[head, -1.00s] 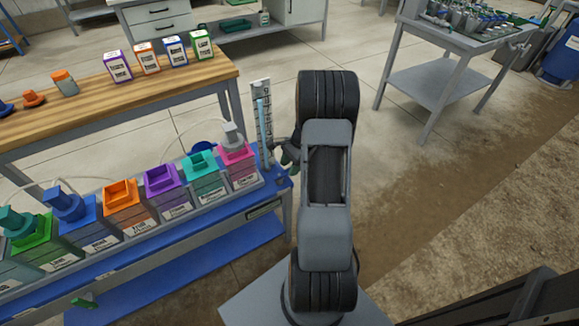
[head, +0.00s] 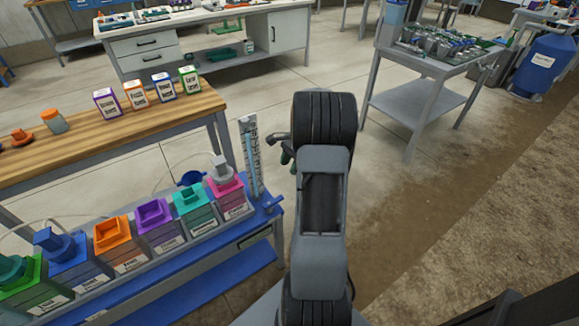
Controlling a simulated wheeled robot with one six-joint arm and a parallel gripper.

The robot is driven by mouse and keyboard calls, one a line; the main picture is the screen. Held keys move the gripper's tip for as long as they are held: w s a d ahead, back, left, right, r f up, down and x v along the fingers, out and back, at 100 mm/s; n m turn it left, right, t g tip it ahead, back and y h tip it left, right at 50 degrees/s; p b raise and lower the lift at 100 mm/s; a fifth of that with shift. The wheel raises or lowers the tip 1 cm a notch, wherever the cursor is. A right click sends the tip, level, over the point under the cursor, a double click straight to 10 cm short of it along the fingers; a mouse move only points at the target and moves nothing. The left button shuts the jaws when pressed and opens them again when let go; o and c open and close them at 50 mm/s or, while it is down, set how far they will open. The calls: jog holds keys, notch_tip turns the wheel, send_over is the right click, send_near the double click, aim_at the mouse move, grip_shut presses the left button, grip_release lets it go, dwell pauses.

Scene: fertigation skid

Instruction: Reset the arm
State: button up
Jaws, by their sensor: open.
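My arm rises through the middle of the head view. My gripper (head: 284,148) shows only in part at the left edge of my arm, just right of the clear graduated tube (head: 251,158). Its jaws are open, and I see nothing held in them. Most of the gripper is hidden behind my arm. A gap shows between the gripper and the tube in the picture; their distance in depth is hard to tell.
A blue bench (head: 262,222) at left holds a row of coloured, labelled tanks, ending with a pink-topped tank (head: 226,187). A wooden table (head: 120,122) with several labelled cartons stands behind. A grey metal table (head: 418,100) stands at right. Floor between is clear.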

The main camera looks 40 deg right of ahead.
dwell(0.5)
jog(key=s+a+r+n+t+h+p, duration=0.1)
jog(key=s+a+r+n+p, duration=0.2)
jog(key=a+r+n+p, duration=0.3)
jog(key=s+a+r+n+t+h+p, duration=0.1)
jog(key=s+a+r+n+h+p, duration=0.1)
jog(key=s+a+r+n+p, duration=0.2)
jog(key=s+a+r+n+t+h+p, duration=0.1)
jog(key=s+a+r+n+p, duration=0.3)
jog(key=a+r+n+p, duration=0.5)
jog(key=a+r, duration=0.3)
jog(key=r, duration=0.3)
jog(key=a+r+p, duration=0.1)
jog(key=a+r, duration=0.3)
jog(key=r, duration=0.2)
jog(key=shift+a+r+h, duration=0.2)
jog(key=shift+r+h, duration=0.1)
jog(key=shift+s+a, duration=0.1)
